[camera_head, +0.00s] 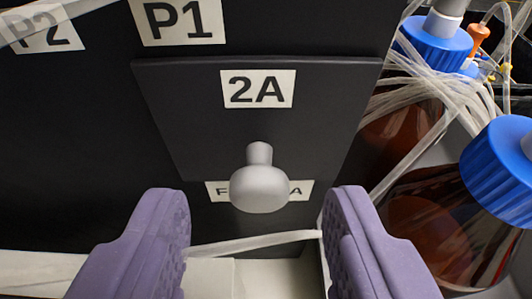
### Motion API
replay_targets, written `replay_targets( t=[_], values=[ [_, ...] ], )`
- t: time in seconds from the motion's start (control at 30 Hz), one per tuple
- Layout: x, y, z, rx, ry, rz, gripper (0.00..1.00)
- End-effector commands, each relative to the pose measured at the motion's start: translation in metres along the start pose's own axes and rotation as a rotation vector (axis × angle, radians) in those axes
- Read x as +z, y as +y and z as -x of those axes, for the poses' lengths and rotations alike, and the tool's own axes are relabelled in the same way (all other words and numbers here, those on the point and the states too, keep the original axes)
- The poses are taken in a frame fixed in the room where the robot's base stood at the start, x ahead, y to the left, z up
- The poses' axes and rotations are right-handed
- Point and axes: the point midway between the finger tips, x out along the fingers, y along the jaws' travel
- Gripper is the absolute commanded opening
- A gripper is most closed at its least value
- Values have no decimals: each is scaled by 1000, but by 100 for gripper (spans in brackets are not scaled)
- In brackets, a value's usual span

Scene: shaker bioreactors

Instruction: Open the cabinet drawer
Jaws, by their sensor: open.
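A dark cabinet drawer (185,105) labelled "2A" sits ahead of me in the camera view, its front standing slightly proud of the black cabinet (70,130). A rounded pale grey knob (259,188) sticks out from the drawer's lower middle. My gripper (256,200) has two purple fingers, open and empty. One finger is to the lower left of the knob and the other to the lower right, with clear gaps on both sides. The knob partly hides a label behind it. Whether the fingertips reach the knob's depth is hard to tell.
Brown bottles with blue caps (500,170) and clear tubing (440,85) crowd the right side, close to the cabinet's edge. A pale strip of tubing (250,243) crosses below the drawer. Labels "P1" (178,20) and "P2" (40,32) are above. A white surface lies below.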

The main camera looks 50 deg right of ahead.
Motion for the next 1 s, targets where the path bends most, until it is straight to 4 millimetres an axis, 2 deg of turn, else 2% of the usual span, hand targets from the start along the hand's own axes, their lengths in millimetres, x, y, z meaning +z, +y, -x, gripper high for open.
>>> replay_targets(
  t=[0.13, 0.4, 0.43, 0.63, 0.87, 1.0],
  values=[
    [0, 0, -15, 0, 0, -2, 50],
    [0, 0, -18, -1, -1, -2, 50],
    [0, 0, -18, -1, -1, -2, 48],
    [0, 0, -17, -2, -1, -1, 2],
    [0, -1, -15, -2, -1, -1, 0],
    [9, -2, 6, -3, -3, 0, 0]
  ],
)
